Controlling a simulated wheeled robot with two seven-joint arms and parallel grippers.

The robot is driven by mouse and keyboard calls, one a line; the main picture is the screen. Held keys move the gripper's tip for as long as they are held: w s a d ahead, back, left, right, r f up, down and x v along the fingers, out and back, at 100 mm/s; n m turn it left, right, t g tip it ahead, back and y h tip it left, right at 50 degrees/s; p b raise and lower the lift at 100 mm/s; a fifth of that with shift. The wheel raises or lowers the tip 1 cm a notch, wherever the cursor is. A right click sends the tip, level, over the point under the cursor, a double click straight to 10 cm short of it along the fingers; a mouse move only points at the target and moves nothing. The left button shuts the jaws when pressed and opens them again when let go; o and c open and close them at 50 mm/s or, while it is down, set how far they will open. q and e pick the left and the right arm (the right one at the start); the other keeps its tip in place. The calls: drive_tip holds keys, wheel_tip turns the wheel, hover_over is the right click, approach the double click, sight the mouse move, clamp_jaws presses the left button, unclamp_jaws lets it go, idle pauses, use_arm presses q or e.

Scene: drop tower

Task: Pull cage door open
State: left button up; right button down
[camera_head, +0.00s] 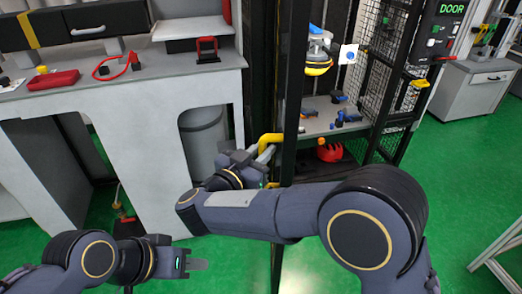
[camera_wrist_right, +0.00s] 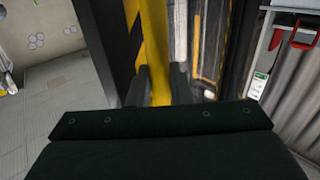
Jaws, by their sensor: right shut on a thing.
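The cage door (camera_head: 291,90) shows in the head view as a tall dark frame seen nearly edge-on. The cage interior is visible to its right without mesh in front, so the door appears to stand open. Its yellow handle (camera_head: 271,138) sticks out to the left of the frame. My right gripper (camera_head: 262,157) is shut on the handle. In the right wrist view, the yellow handle (camera_wrist_right: 157,50) runs between the two fingers of my right gripper (camera_wrist_right: 160,88). My left gripper (camera_head: 197,264) is at the lower left, away from the door; its finger gap is unclear.
A grey workbench (camera_head: 120,100) with red tools stands left of the door, with a grey bin (camera_head: 203,140) underneath. Inside the cage are a shelf (camera_head: 325,112), a yellow-and-blue device (camera_head: 318,55) and a red object (camera_head: 329,151).

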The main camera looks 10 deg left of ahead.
drive_tip(key=shift+w+a+r, duration=0.1)
drive_tip(key=shift+a+r, duration=0.05)
drive_tip(key=shift+r, duration=0.2)
drive_tip(key=c, duration=1.7)
unclamp_jaws()
drive_tip(key=o, duration=0.3)
drive_tip(key=shift+w+f, duration=0.15)
drive_tip(key=shift+w, duration=0.05)
drive_tip(key=shift+s, duration=0.1)
drive_tip(key=shift+f, duration=0.15)
